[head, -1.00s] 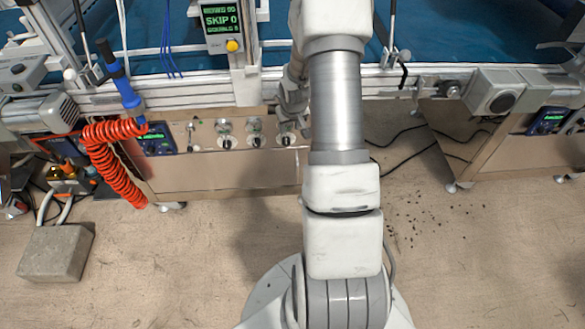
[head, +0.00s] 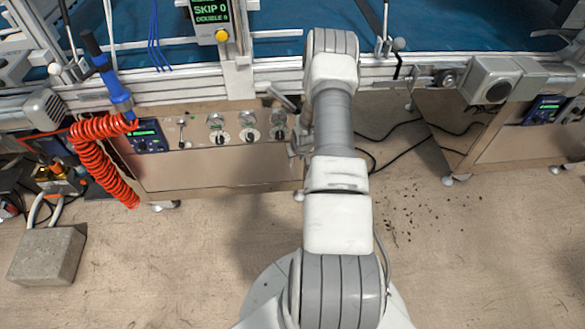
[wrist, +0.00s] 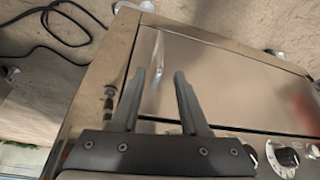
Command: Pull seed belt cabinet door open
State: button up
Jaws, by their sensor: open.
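The seed belt cabinet (head: 220,170) is a brushed-metal box under the machine frame, with dials and a small display along its upper front. Its flat metal door (wrist: 225,80) fills much of the wrist view. A thin upright bright strip, seemingly the door handle (wrist: 158,58), stands near the door's edge. The door looks shut, flush with its frame. My gripper (wrist: 160,73) is open and empty, with its dark fingertips on either side of the strip's lower end in the picture. I cannot tell whether they touch it. In the head view my arm largely hides the gripper.
A red coiled hose (head: 95,160) hangs left of the cabinet. A concrete block (head: 47,256) lies on the floor at left. Black cables (head: 390,137) run across the floor behind my arm. A second metal cabinet (head: 508,145) stands at right. The floor before the cabinet is open.

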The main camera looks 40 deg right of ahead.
aim_at(293, 164)
jog(key=b+x, duration=0.3)
jog(key=x, duration=0.6)
jog(key=shift+w+f, duration=0.15)
jog(key=shift+f, duration=0.05)
grip_shut()
dwell(1.0)
